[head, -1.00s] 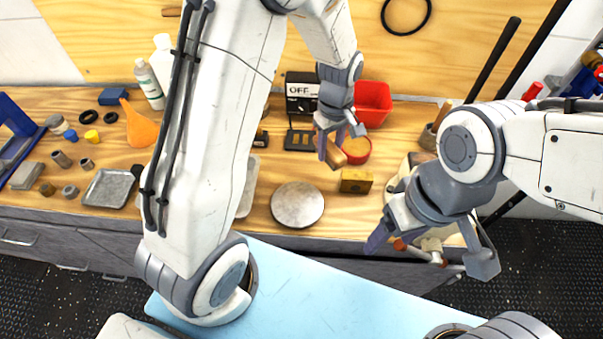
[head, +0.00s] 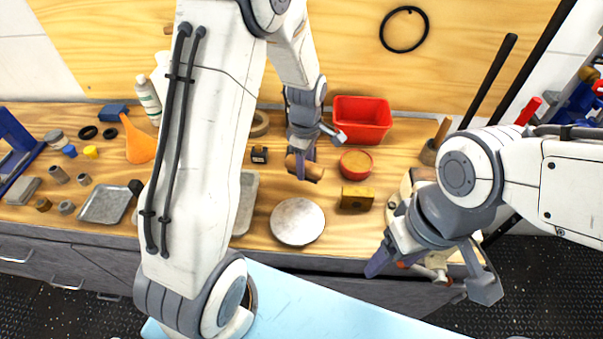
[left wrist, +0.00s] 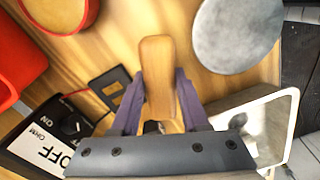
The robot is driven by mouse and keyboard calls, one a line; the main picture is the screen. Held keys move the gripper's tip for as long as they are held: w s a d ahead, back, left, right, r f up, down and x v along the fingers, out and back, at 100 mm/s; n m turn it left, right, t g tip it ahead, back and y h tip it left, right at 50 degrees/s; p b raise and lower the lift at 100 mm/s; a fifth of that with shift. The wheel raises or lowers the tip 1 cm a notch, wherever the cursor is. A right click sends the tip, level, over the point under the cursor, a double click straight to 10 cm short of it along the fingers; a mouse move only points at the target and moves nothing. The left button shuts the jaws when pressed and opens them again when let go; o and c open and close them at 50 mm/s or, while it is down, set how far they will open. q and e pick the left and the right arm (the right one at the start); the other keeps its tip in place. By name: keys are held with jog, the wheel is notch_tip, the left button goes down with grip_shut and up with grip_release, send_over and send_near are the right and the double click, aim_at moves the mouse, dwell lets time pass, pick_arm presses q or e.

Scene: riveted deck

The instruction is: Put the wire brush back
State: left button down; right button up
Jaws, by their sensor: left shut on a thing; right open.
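My left gripper (head: 301,166) is shut on a wooden-handled tool, which looks like the wire brush (head: 312,172). It is over the bench, left of the round red tin. In the left wrist view the brush's pale wooden body (left wrist: 157,70) sticks out between the purple fingers (left wrist: 158,103). No bristles show; they are hidden or out of sight, and I cannot tell whether the brush touches the bench. My right gripper (head: 388,258) is open and empty at the front edge of the bench, on the right.
Near the held brush are the red bin (head: 362,118), the red tin (head: 356,163), a brass-coloured block (head: 356,198), a round metal disc (head: 298,222) and a metal tray (head: 246,188). The OFF/ON meter (left wrist: 45,145) shows in the left wrist view. Bare wood lies around the disc.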

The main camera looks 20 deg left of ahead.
aim_at(302, 186)
pick_arm(q)
jog(key=shift+a+f, duration=0.45)
jog(key=shift+a, duration=0.05)
jog(key=shift+f+p, duration=0.3)
jog(key=shift+f, duration=1.55)
jog(key=shift+f, duration=0.2)
jog(key=shift+c, duration=2)
grip_release()
jog(key=shift+r, duration=0.1)
jog(key=shift+r, duration=0.1)
